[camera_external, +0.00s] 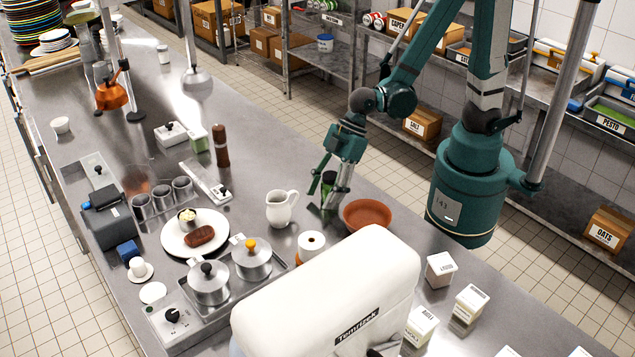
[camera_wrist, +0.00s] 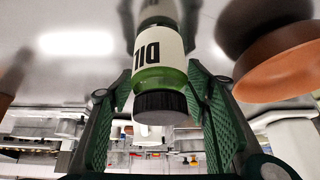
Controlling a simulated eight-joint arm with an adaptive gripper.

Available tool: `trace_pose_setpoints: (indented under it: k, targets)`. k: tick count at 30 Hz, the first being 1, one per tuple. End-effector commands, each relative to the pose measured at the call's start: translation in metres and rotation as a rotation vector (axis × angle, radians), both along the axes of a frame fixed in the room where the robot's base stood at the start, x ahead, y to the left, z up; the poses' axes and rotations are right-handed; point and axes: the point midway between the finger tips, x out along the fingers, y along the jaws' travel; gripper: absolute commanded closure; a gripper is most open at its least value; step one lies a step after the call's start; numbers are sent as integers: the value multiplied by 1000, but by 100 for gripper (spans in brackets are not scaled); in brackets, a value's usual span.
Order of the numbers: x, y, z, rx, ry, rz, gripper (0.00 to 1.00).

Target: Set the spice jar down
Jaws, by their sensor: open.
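The spice jar (camera_external: 328,183) is green with a white label and a black lid. In the wrist view the jar (camera_wrist: 160,78) shows part of a label reading "DIL", upside down in the picture. Its base meets its reflection on the steel counter, so it appears to stand there upright. My gripper (camera_external: 329,196) is low over the counter around the jar. In the wrist view my gripper (camera_wrist: 161,85) has one green ridged finger on each side of the jar. The fingers are open, with narrow gaps showing beside the lid. Fingers partly hide the jar in the external view.
A terracotta bowl (camera_external: 367,214) stands close to the right of the jar; it also shows in the wrist view (camera_wrist: 280,72). A white pitcher (camera_external: 282,208) is to the left.

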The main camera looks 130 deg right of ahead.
Motion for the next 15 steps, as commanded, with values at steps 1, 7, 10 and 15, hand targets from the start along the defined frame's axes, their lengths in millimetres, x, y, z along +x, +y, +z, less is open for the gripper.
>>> trace_pose_setpoints:
  k: [1, 7, 10, 15]
  targets:
    - [0, 0, 0, 0, 0, 0, 52]
    - [0, 0, 5, 0, 0, 0, 52]
    - [-3, 0, 8, 0, 0, 0, 52]
    - [-9, -1, 17, 0, 0, 0, 52]
